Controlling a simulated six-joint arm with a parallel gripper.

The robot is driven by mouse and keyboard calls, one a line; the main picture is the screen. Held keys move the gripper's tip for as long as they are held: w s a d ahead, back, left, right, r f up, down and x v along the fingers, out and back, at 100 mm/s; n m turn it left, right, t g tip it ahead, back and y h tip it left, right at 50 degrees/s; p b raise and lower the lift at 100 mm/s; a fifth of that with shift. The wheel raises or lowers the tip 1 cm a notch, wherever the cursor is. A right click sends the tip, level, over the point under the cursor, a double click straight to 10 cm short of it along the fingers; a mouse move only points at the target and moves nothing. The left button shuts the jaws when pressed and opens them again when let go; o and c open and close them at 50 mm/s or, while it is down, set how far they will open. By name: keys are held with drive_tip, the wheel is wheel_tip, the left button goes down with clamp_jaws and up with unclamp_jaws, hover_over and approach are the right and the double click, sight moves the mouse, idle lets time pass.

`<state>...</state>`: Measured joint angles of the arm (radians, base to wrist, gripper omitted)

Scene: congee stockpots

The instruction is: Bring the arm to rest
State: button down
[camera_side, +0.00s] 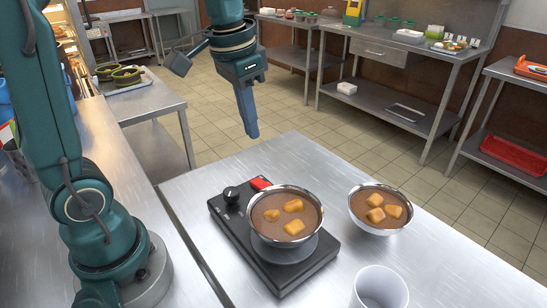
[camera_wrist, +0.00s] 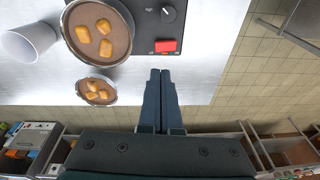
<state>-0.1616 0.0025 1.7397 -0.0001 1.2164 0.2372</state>
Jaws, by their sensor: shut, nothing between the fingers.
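My gripper (camera_side: 252,134) hangs in the air beyond the back left part of the steel table (camera_side: 455,262), pointing down. Its two fingers are shut together and hold nothing; they also show closed in the wrist view (camera_wrist: 161,75). It is apart from everything. One steel bowl (camera_side: 286,250) of brown congee with several golden pieces stands on a black cooker (camera_side: 224,214). A second, similar bowl (camera_side: 382,229) stands on the table to its right. Both bowls also show in the wrist view.
A white cup (camera_side: 380,288) stands at the table's front edge. The cooker has a black knob (camera_side: 231,194) and a red switch (camera_side: 261,184). A steel counter (camera_side: 130,200) runs along the left. Side tables and shelves line the back. The air around my gripper is clear.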

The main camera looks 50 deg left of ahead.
drive_tip(key=s+d+f+t, duration=0.2)
drive_tip(key=s+d+t, duration=0.1)
drive_tip(key=s, duration=0.7)
drive_tip(key=shift+d+f+n, duration=0.2)
drive_tip(key=shift+d+n, duration=0.2)
drive_tip(key=shift+d, duration=0.15)
